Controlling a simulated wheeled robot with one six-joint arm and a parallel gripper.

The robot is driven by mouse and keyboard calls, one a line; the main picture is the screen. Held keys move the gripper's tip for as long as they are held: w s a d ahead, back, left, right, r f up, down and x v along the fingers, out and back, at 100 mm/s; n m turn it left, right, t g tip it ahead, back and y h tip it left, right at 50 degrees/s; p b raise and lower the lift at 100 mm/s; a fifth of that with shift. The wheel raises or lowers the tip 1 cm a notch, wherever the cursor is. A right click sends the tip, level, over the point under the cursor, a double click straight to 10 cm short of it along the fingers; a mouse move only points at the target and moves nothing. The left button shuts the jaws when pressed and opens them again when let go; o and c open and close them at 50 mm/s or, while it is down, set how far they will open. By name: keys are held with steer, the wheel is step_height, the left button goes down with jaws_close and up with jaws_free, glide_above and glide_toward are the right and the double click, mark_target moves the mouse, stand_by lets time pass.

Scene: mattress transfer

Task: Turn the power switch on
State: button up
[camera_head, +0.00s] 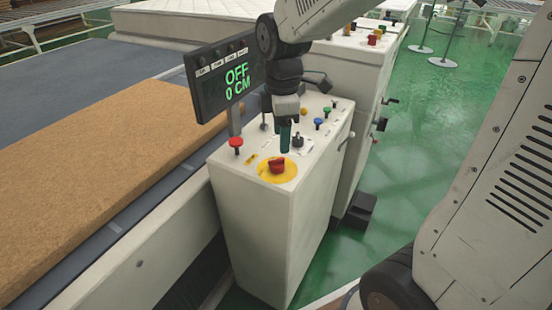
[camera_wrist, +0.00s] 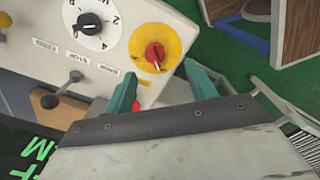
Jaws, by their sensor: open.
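A red rotary knob (camera_head: 277,165) sits on a round yellow plate at the near end of the white control panel (camera_head: 240,170). It looks like the power switch; in the wrist view the red knob (camera_wrist: 155,54) lies just beyond and between the fingertips. My gripper (camera_head: 285,149) points down over the panel, behind the red knob in the head view. In the wrist view my gripper (camera_wrist: 160,78) shows two teal fingers spread apart with nothing between them. The display (camera_head: 228,76) reads OFF and 0 CM.
A red-topped control (camera_head: 236,143) stands at the panel's left edge. A black numbered dial (camera_wrist: 90,24) and a grey-ball lever (camera_wrist: 75,77) are close by. Blue and green buttons (camera_head: 323,118) sit farther back. A brown mattress (camera_head: 110,150) lies left; green floor is open at right.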

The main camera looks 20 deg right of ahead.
mark_target(277, 159)
steer(key=shift+w+a+f+n, duration=0.2)
steer(key=shift+w+f+n, duration=0.4)
steer(key=shift+w+f, duration=0.15)
step_height(277, 159, down, 7)
steer(key=shift+f, duration=0.2)
steer(key=c, duration=1)
